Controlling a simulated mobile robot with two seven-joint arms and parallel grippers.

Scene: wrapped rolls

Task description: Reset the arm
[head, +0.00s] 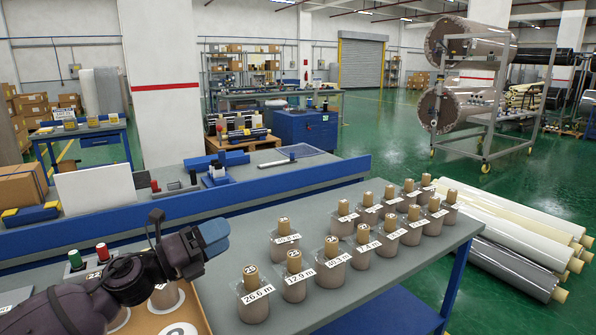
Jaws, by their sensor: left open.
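My left arm comes in from the lower left, dark with a blue cap near its end. My left gripper (172,250) is open, in front of the left end of the grey table (330,225), above an open cardboard box (199,312). The jaws show poorly against the dark wrist, and I see nothing held in them. Wrapped rolls with brown cores and white length labels stand upright in rows on the table, the nearest roll (253,305) marked 26.6 m. Rolls (165,295) also stand in the box, partly hidden by my arm. My right gripper is out of view.
A blue rail (270,188) runs behind the table. Red and green buttons (102,252) stand at left. Long rolls (510,265) lie on the floor at right. A rack with large rolls (470,42) stands behind. The green floor between is open.

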